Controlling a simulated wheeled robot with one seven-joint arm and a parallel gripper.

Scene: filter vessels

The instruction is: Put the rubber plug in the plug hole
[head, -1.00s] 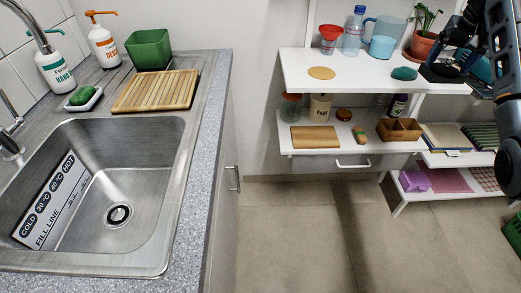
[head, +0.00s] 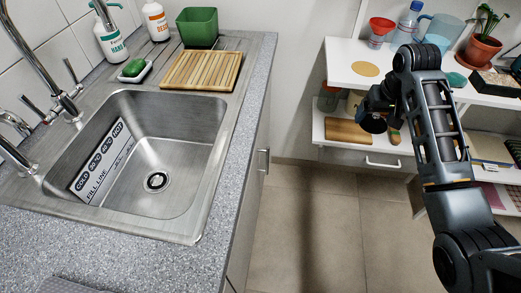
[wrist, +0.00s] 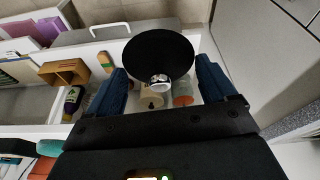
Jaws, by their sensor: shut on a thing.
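The rubber plug (wrist: 158,52) is a round black disc with a metal ring at its middle. In the wrist view it sits between the two blue fingers of my gripper (wrist: 160,84), which is shut on it. In the head view my gripper (head: 374,108) is in front of the shelves, right of the counter, with the dark plug (head: 373,123) at its lower end. The plug hole (head: 157,181) is a metal-rimmed drain in the floor of the steel sink (head: 185,150), at left, well apart from the plug. The hole is open and empty.
The tap (head: 35,55) arches over the sink's left side. A slatted wooden board (head: 202,71), green tub (head: 197,28), soap dish (head: 131,76) and dispensers (head: 107,35) stand behind the sink. The grey counter edge (head: 235,140) lies between sink and gripper. Shelves (head: 345,75) hold several items.

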